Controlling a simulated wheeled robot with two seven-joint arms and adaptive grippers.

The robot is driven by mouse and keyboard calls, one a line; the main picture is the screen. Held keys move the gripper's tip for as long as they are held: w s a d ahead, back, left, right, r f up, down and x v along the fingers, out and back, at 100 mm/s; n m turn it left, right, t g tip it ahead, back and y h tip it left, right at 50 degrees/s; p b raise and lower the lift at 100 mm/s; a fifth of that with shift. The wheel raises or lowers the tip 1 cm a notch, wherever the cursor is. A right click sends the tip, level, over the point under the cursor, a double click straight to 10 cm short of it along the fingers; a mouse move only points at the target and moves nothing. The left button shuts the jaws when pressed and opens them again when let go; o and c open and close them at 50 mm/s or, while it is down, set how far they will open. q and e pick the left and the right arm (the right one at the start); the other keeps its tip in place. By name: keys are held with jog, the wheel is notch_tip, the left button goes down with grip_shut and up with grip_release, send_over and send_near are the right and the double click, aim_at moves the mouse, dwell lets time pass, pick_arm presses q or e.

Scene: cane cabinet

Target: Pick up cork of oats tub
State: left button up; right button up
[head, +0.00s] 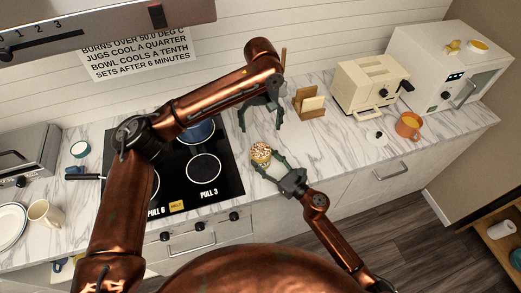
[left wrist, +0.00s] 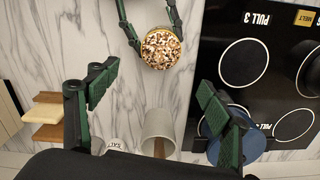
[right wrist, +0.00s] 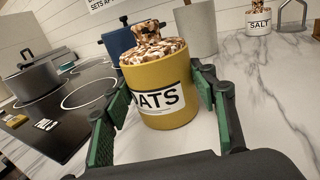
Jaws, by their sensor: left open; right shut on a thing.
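The yellow oats tub (right wrist: 170,110) stands upright with its OATS label facing the right wrist camera. Its speckled brown-and-white cork (right wrist: 152,48) has a knob on top and sits in the tub's mouth. The cork also shows from above in the left wrist view (left wrist: 160,48) and on the tub in the head view (head: 261,150). My right gripper (head: 270,165) is shut on the tub's body, one finger on each side. My left gripper (head: 261,127) is open and empty, behind the tub in the head view and apart from the cork.
The black cooktop (head: 222,180) lies left of the tub, with a blue pot (right wrist: 120,38) on it. A grey cylinder (right wrist: 201,28) and a salt jar (right wrist: 258,22) stand behind the tub. A wooden holder (head: 310,104) and toaster (head: 368,86) stand to the right. Counter right of the tub is clear.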

aim_at(260, 146)
pick_arm(q)
jog(key=f, duration=1.1)
jog(key=shift+s+a+f, duration=0.1)
jog(key=shift+s+f, duration=0.1)
jog(key=shift+f, duration=0.1)
jog(key=c, duration=1)
notch_tip(260, 146, up, 10)
jog(key=shift+r, duration=0.1)
